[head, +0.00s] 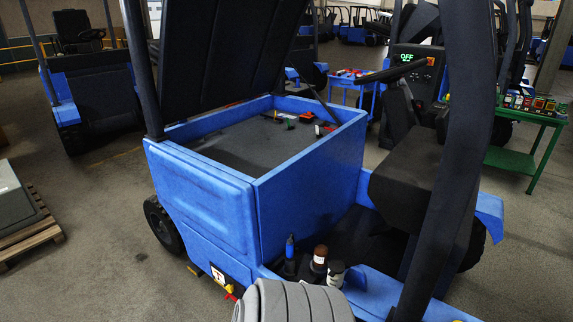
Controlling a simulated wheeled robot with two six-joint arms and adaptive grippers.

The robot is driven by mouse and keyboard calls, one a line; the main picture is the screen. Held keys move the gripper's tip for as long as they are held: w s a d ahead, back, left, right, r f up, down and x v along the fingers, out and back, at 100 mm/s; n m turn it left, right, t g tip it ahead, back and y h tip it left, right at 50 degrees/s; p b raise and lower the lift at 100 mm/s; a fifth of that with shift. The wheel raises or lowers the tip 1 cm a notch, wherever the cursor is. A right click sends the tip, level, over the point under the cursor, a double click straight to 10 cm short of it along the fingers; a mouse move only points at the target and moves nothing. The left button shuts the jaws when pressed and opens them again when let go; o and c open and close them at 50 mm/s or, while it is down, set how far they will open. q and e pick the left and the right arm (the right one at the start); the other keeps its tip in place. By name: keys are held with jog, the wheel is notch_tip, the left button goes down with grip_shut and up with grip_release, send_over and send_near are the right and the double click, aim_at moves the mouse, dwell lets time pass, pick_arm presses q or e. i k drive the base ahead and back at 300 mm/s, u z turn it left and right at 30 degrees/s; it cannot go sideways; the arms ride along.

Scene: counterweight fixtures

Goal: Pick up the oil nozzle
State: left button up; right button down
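No part that I can name for certain as the oil nozzle shows. A slim blue pointed thing (290,249) with a dark lower part stands upright on the forklift's side ledge and may be it. Beside it stand a brown-capped bottle (319,259) with a white label and a dark container with a pale top (336,273). Small red and black parts (325,129) and a small greenish cap (290,124) sit at the far end of the open compartment, too small to tell apart. Neither of my grippers is in view.
The blue forklift (205,210) stands with its dark cover (225,50) raised. A black pillar (455,150) crosses the right side. A grey ribbed shape (293,301) fills the bottom centre. A green table (520,155) stands right, a pallet (30,232) left. The left floor is mostly clear.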

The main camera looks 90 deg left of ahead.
aim_at(289, 256)
jog(key=u, duration=2.25)
jog(key=k, duration=1.3)
jog(key=z, duration=0.45)
jog(key=i, duration=1)
jog(key=u, duration=0.8)
jog(key=i, duration=0.85)
jog(key=u, duration=1.15)
jog(key=i, duration=0.35)
jog(key=u, duration=0.3)
